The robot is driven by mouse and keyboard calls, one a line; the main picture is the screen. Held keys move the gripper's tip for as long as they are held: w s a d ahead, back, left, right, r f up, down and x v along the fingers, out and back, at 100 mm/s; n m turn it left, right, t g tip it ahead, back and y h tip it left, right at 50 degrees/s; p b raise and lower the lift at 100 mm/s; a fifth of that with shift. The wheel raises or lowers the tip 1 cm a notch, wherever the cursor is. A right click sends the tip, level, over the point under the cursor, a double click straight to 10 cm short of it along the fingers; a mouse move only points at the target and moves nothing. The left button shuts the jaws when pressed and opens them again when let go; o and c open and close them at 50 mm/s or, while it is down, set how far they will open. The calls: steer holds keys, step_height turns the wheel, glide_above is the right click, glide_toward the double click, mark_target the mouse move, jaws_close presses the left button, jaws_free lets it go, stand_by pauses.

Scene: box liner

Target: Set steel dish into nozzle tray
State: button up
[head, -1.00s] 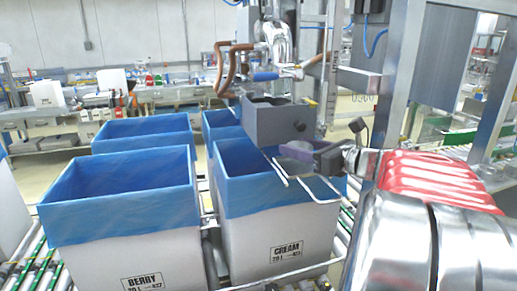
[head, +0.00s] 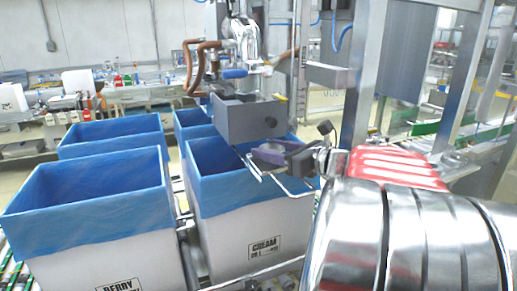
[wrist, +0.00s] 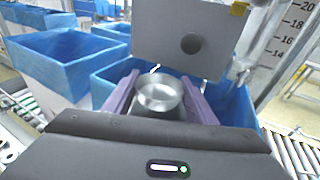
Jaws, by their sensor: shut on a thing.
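My gripper (head: 272,153) has purple fingers and is shut on the steel dish. In the wrist view the small round shiny dish (wrist: 158,96) sits upright between the fingers and looks empty. In the head view the dish is mostly hidden by the fingers. A bent steel wire frame (head: 256,172), which looks like the nozzle tray, reaches out below the grey filler box (head: 248,120). My gripper is at the front right of that box and just above the wire frame. Whether the dish touches the frame cannot be told.
The blue-lined CREAM box (head: 262,215) stands under the wire frame and gripper. The blue-lined BERRY box (head: 90,225) stands to its left, with more lined boxes behind. A steel post (head: 362,75) rises close to my arm on the right.

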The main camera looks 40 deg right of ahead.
steer(key=o, duration=1.1)
steer(key=shift+c, duration=0.2)
steer(key=shift+r, duration=0.1)
steer(key=shift+r, duration=0.2)
steer(key=s+d+r, duration=0.1)
steer(key=s+r, duration=0.1)
steer(key=s, duration=1)
steer(key=shift+d+r, duration=0.15)
steer(key=shift+r, duration=0.05)
steer(key=shift+w, duration=0.15)
